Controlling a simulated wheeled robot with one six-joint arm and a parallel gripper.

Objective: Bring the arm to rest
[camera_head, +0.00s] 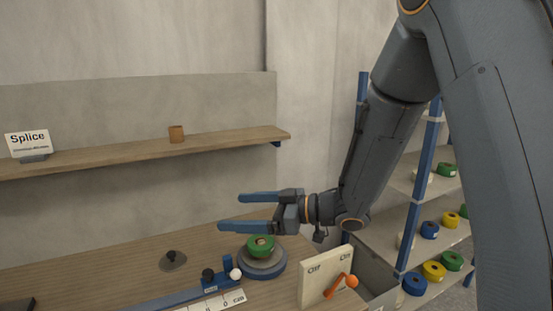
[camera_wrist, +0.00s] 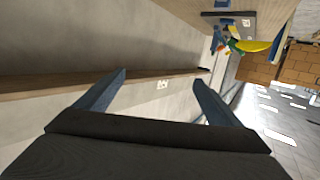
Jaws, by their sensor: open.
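My gripper (camera_head: 230,212) is open and empty, its two blue fingers pointing left in the head view. It is held above the wooden bench (camera_head: 110,276), over a green tape roll (camera_head: 261,246) that sits on a round grey and blue holder (camera_head: 264,267). In the wrist view the two fingers (camera_wrist: 155,90) are spread apart with nothing between them. My arm reaches in from the upper right and bends at the elbow.
An Off/On switch board (camera_head: 324,276) with an orange lever (camera_head: 342,284) stands at the bench's right. A blue rack (camera_head: 431,172) holds several tape rolls.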

